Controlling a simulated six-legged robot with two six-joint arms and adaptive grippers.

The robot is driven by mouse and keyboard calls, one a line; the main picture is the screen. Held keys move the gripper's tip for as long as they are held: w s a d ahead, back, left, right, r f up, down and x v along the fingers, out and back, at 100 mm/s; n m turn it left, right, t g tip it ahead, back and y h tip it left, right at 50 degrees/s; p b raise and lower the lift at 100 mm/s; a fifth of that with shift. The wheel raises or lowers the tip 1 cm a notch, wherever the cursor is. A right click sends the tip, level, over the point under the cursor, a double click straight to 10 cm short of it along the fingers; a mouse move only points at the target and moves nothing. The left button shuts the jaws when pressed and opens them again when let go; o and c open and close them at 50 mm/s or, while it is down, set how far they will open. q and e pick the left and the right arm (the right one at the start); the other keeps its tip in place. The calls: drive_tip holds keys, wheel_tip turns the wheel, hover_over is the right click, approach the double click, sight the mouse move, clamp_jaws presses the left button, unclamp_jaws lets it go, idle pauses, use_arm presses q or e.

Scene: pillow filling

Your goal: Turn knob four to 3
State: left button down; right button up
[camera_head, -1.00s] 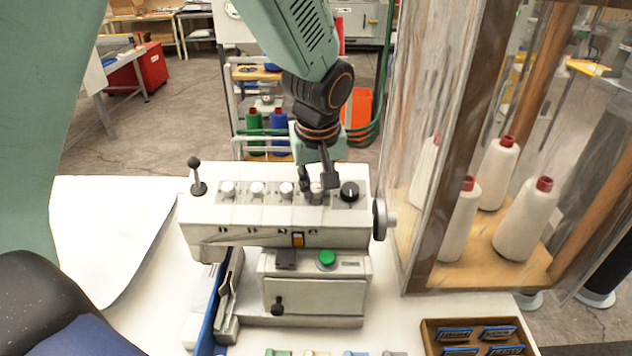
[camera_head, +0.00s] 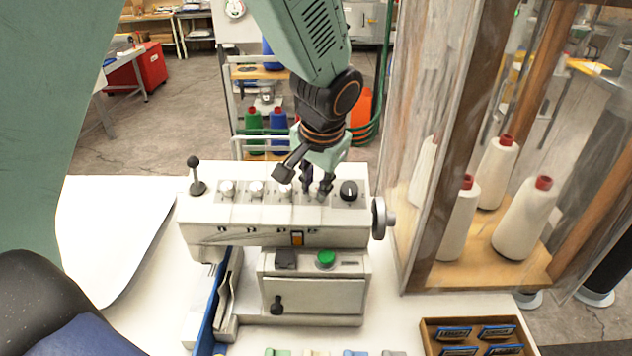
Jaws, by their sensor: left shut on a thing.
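A white machine (camera_head: 290,232) stands on the table with a row of silver knobs and one black knob along its top. Knob four (camera_head: 316,193), fourth from the left, sits between the fingertips of my left gripper (camera_head: 317,188), which is shut on it from above. The fingers cover most of the knob, and its pointer and scale cannot be read. The first knob (camera_head: 227,188), second knob (camera_head: 256,189) and third knob (camera_head: 286,191) are to its left. The black knob (camera_head: 349,190) is just right. My right gripper is not in view.
A black ball-topped lever (camera_head: 195,172) stands at the machine's left end and a handwheel (camera_head: 381,218) at its right. A clear-walled cabinet with thread cones (camera_head: 524,214) stands close on the right. A wooden tray (camera_head: 427,328) sits front right.

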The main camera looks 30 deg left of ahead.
use_arm(q)
drive_tip(key=shift+m, duration=0.7)
drive_tip(key=c, duration=1.2)
unclamp_jaws()
drive_tip(key=shift+s, duration=0.15)
drive_tip(key=shift+r, duration=0.1)
drive_tip(key=shift+d+r, duration=0.1)
drive_tip(key=shift+r, duration=0.3)
drive_tip(key=shift+v, duration=5.55)
drive_tip(key=shift+s+f, duration=0.1)
drive_tip(key=shift+s, duration=0.1)
